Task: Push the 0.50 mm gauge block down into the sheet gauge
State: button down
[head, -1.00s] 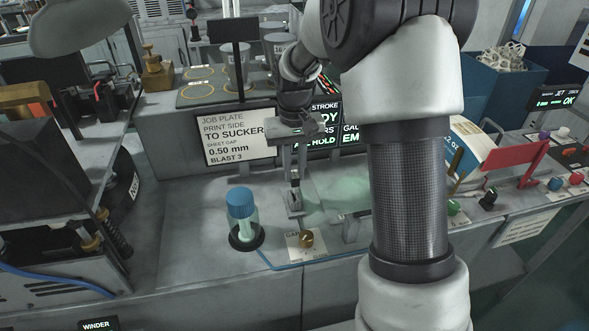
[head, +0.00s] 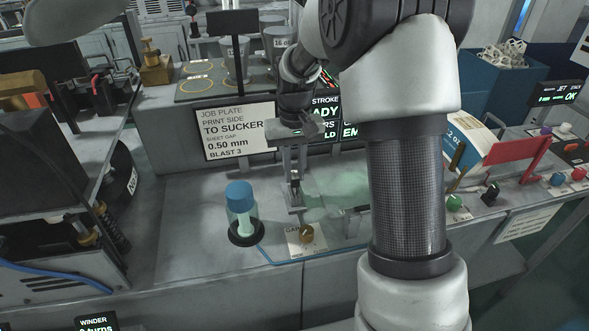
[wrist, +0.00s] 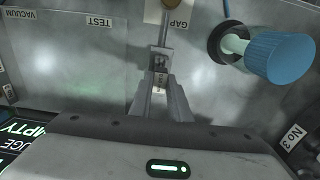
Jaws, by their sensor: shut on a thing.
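My gripper (head: 294,180) points down at the sheet gauge near the bench's front, its fingers closed. It is shut on the gauge block (wrist: 160,77), a small pale piece between the fingertips in the wrist view. The sheet gauge (head: 294,207) is a small metal fixture directly under the fingertips, beside a plate with a brass knob (head: 306,234). In the wrist view the gauge (wrist: 161,55) lies just beyond the fingertips, in line with the GAP label (wrist: 180,24). The block's lower end and its seat are hidden, so I cannot tell how deep it sits.
A clear jar with a blue lid (head: 239,197) stands in a dark ring left of the gauge. A job plate sign (head: 236,130) reading 0.50 mm stands behind. Coloured knobs and a red bracket (head: 516,147) are at right. The bench left of the jar is clear.

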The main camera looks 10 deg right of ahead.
aim_at(295, 176)
jog(key=shift+f+b, duration=0.7)
jog(key=shift+f, duration=0.55)
jog(key=c, duration=1.6)
grip_release()
jog(key=shift+r, duration=0.1)
jog(key=shift+r+p, duration=0.4)
jog(key=shift+r, duration=8.25)
